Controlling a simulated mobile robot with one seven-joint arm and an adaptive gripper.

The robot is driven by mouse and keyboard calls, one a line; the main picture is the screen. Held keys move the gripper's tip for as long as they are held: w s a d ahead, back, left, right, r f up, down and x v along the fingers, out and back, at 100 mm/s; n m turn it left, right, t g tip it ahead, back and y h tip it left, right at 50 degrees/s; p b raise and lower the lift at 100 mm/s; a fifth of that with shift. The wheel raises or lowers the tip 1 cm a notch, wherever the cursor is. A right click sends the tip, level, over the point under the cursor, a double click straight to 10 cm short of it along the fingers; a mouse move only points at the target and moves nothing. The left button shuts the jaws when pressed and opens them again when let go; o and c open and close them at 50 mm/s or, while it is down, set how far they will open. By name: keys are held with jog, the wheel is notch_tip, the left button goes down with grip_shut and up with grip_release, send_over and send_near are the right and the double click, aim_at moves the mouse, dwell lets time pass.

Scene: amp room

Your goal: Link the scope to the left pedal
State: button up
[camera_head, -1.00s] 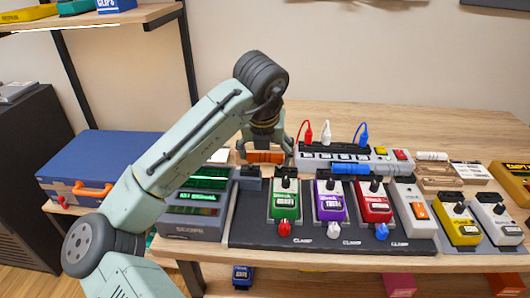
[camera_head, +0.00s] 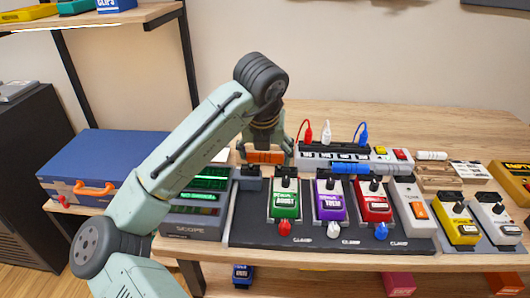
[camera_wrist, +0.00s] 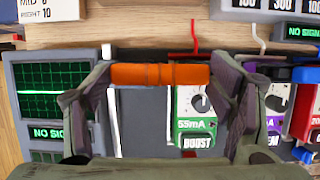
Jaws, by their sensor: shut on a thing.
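My gripper (camera_head: 265,150) is shut on an orange cylindrical link piece (camera_head: 265,158), held crosswise between the fingertips. In the wrist view the orange piece (camera_wrist: 160,75) spans both fingers and hangs over the gap between scope and green pedal. The scope (camera_head: 195,208) is a grey box with green screens at the board's left; its lower screen (camera_wrist: 48,133) reads NO SIGNAL. The left pedal, green and marked BOOST (camera_head: 285,205), stands on the dark board right of the scope. It also shows in the wrist view (camera_wrist: 197,125), partly behind my right finger.
Purple (camera_head: 330,205) and red (camera_head: 373,205) pedals stand right of the green one. A blue cylindrical piece (camera_head: 350,168) lies behind them. A power strip (camera_head: 350,157) with red, white and blue plugs lies at the back. A blue case (camera_head: 110,165) is at left.

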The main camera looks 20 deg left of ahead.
jog(key=shift+f+b, duration=0.4)
jog(key=shift+f, duration=0.55)
dwell(1.2)
jog(key=o, duration=1.2)
jog(key=shift+o, duration=0.2)
jog(key=shift+r+p, duration=2.85)
jog(key=shift+r, duration=0.7)
